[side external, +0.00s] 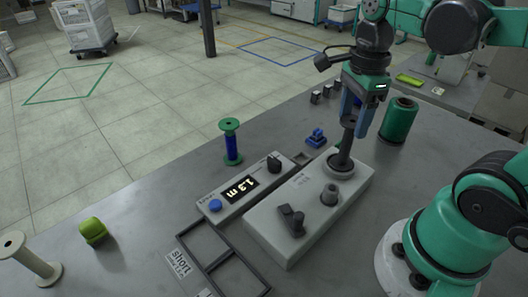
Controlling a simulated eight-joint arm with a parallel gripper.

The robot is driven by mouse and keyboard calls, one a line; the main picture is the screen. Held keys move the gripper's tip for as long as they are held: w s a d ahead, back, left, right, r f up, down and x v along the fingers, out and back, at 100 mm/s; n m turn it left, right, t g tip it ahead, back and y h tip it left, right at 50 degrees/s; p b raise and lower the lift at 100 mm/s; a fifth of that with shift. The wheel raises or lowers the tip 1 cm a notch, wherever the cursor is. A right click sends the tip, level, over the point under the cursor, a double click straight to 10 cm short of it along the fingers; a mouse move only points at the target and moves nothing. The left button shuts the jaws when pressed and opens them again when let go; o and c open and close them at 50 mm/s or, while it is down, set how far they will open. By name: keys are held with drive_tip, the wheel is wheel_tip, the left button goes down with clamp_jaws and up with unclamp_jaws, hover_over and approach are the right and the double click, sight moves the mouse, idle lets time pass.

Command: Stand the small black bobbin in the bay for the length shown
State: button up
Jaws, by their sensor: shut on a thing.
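My gripper (351,112) points down and is shut on the small black bobbin (346,143). The bobbin is upright over the round plate at the back of the pale winding machine (285,225); I cannot tell whether it touches the plate. The length display (241,188) on the grey box reads 1.3 m. A dark frame (222,247) on the table is divided into bays, and the bays in view look empty. A label (181,262) beside it reads "short", with smaller print that is hard to read. Another label is cut off at the bottom edge.
A green-flanged bobbin with blue thread (232,143) stands behind the display box. A big green spool (398,119) stands right of my gripper. A cream spool (30,258) and a lime-green object (93,231) are at left. A small blue object (316,138) lies behind the machine.

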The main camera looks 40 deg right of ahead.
drive_tip(key=shift+r, duration=2.15)
drive_tip(key=shift+w+a, duration=0.25)
drive_tip(key=w+a+n, duration=0.6)
drive_tip(key=a, duration=0.4)
drive_tip(key=a+f+n, duration=0.3)
drive_tip(key=a, duration=0.5)
drive_tip(key=a+f+n, duration=0.3)
drive_tip(key=a+f, duration=0.1)
drive_tip(key=a, duration=0.4)
drive_tip(key=shift+w+a+f, duration=0.25)
drive_tip(key=shift+w+f, duration=0.05)
drive_tip(key=shift+w, duration=0.05)
drive_tip(key=shift+f, duration=0.55)
drive_tip(key=shift+f, duration=0.4)
